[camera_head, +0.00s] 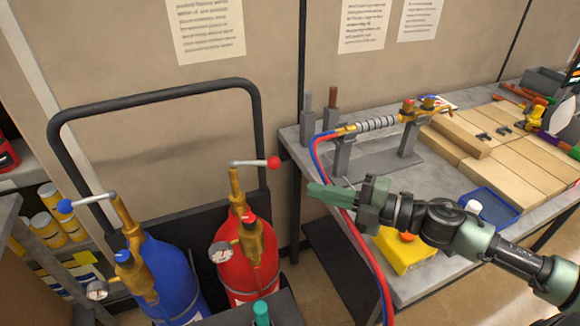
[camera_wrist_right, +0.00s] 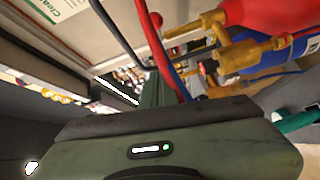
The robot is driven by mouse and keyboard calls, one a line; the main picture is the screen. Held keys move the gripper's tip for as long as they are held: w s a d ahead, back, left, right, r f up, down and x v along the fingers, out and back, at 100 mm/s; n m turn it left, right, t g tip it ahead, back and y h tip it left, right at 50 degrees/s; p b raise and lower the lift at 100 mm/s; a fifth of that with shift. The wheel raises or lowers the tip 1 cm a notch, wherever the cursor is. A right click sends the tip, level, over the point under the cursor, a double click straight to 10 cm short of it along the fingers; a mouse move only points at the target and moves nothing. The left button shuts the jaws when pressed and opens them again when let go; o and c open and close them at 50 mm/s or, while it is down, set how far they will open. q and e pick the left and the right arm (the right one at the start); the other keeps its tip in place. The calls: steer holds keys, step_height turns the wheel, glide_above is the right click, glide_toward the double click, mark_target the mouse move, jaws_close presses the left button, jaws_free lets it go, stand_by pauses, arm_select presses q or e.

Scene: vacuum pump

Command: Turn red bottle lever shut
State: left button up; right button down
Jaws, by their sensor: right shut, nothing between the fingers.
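The red bottle (camera_head: 247,268) stands upright in a black-framed cart, with a brass valve (camera_head: 236,195) and a round gauge (camera_head: 220,252). Its lever (camera_head: 250,163) is a silver bar on top of the valve, pointing right and ending in a red ball (camera_head: 273,162). My right gripper (camera_head: 318,193) is shut and empty, to the right of the bottle and a little lower than the lever, apart from it. In the right wrist view, the red bottle (camera_wrist_right: 270,12) and brass fittings (camera_wrist_right: 235,52) show at upper right; the fingers are foreshortened there. My left gripper is not in view.
A blue bottle (camera_head: 168,275) with a blue-balled lever (camera_head: 90,200) stands left of the red one.

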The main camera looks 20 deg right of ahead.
steer(key=p, duration=0.5)
glide_toward(257, 163)
steer(key=a+x, duration=0.1)
steer(key=x, duration=0.2)
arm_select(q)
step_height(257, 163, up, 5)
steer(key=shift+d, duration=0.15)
arm_select(e)
steer(key=shift+s+d, duration=0.1)
steer(key=shift+s, duration=0.05)
